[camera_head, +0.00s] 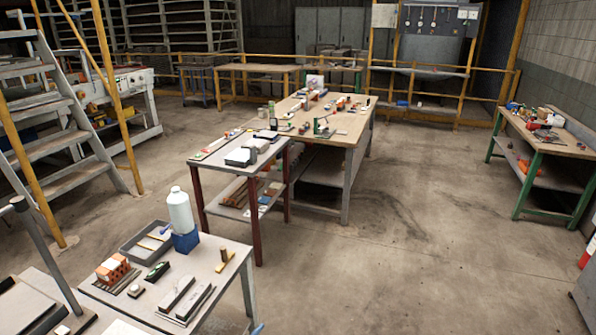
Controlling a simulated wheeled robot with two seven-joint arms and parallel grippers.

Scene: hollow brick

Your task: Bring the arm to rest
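Neither of my grippers nor either of my arms shows in the head view. An orange hollow brick (115,269) sits near the left end of the near table (222,287), at the lower left. It appears to rest on or beside a dark ribbed piece. A grey tray (133,251) lies just behind it with small items inside.
A white bottle (180,211) and a blue block (186,241) stand on the near table. Two dark bars lie at its front. Workbenches (350,140) stand behind, another bench (556,146) at the right, stairs (62,140) at the left. Open floor (430,240) fills the centre right.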

